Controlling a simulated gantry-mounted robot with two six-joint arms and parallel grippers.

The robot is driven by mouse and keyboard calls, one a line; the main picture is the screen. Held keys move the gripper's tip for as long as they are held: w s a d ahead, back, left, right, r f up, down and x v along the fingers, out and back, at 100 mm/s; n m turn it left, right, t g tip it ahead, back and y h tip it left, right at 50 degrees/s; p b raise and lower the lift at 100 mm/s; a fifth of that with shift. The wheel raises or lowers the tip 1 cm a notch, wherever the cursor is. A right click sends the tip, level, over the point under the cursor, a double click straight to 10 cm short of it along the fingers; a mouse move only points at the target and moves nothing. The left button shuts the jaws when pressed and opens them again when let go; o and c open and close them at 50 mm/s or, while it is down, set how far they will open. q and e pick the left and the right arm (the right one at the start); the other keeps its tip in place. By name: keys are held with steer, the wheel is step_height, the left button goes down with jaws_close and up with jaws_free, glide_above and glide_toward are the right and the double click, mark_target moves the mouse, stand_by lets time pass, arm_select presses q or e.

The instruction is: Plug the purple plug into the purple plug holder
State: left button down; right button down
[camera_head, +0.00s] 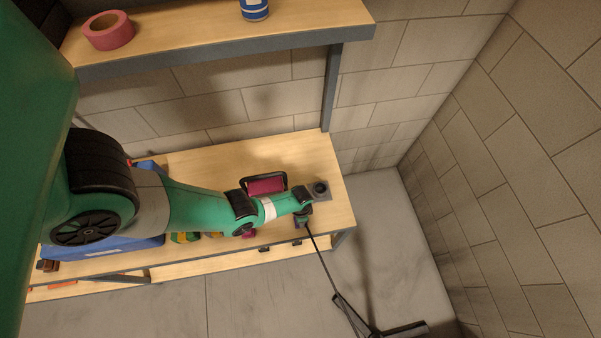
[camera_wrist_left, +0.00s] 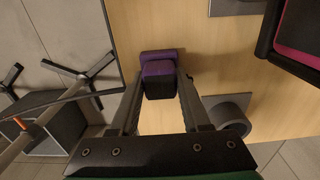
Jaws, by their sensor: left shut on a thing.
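My left gripper (camera_head: 304,208) reaches over the right end of the wooden workbench in the head view. In the left wrist view its two fingers (camera_wrist_left: 160,90) are closed on the sides of a block with a purple top and a dark lower end, the purple plug (camera_wrist_left: 159,70). A wider flat purple part (camera_wrist_left: 148,55) shows just behind it; I cannot tell whether this is part of the plug or the holder. A dark cord (camera_head: 322,262) runs from beside the gripper down to the floor. My right gripper is not in view.
A grey square fixture with a round dark top (camera_head: 320,189) stands at the bench's right end. A pink case with a black frame (camera_head: 266,185) lies left of it. A shelf (camera_head: 220,40) hangs above. A black stand (camera_head: 396,330) is on the floor.

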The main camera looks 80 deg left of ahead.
arm_select(q)
steer(key=shift+c, duration=1.4)
jaws_free()
step_height(320, 180, up, 12)
steer(key=p, duration=1.1)
steer(key=shift+f+p, duration=0.25)
steer(key=shift+p, duration=0.1)
